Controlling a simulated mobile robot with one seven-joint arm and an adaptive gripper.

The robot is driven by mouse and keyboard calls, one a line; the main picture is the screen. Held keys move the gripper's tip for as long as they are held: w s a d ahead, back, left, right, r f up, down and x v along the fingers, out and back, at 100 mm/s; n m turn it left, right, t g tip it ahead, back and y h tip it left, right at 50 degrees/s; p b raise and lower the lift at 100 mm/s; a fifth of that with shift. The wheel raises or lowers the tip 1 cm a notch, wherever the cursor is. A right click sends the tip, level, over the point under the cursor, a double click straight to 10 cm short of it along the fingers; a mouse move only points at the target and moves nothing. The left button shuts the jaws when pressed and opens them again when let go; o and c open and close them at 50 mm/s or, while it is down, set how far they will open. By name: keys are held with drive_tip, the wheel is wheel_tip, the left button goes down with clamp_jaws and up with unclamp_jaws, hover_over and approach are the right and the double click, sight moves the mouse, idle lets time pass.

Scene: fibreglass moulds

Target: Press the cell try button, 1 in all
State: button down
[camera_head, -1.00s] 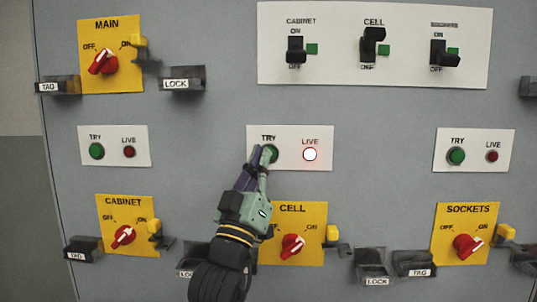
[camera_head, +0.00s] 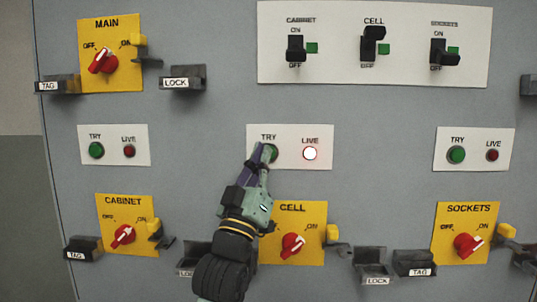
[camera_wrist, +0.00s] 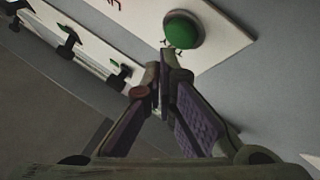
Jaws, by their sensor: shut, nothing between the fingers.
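The cell try button (camera_head: 272,152) is a green round button under the word TRY on the middle white plate (camera_head: 290,160). My gripper (camera_head: 262,152) is shut and empty, its fingertips at the button's left side and partly covering it. In the wrist view the green button (camera_wrist: 182,30) shows whole just beyond the closed fingertips (camera_wrist: 160,62), with a small gap seen between them; I cannot tell whether they touch. The LIVE lamp (camera_head: 310,153) beside the button glows white with a red rim.
Below is the yellow CELL switch plate (camera_head: 308,250) with a red knob. Lock trays (camera_head: 373,268) and tag trays (camera_head: 415,265) jut from the panel. Other TRY plates stand left (camera_head: 114,164) and right (camera_head: 502,160). Breaker levers sit on the white plate above (camera_head: 412,70).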

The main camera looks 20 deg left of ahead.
drive_tip(key=shift+w, duration=0.1)
idle(0.7)
drive_tip(key=shift+w+a, duration=0.1)
drive_tip(key=shift+w, duration=0.2)
drive_tip(key=shift+w+a+b, duration=0.1)
drive_tip(key=shift+w+b, duration=0.3)
idle(0.7)
idle(0.3)
drive_tip(key=shift+s+d, duration=0.2)
drive_tip(key=shift+s, duration=0.55)
drive_tip(key=shift+s, duration=0.1)
drive_tip(key=s, duration=0.2)
drive_tip(key=s+d, duration=0.1)
drive_tip(key=s, duration=0.1)
drive_tip(key=shift+s+d+b, duration=0.2)
drive_tip(key=shift+s+b, duration=0.15)
drive_tip(key=shift+b, duration=0.05)
idle(0.4)
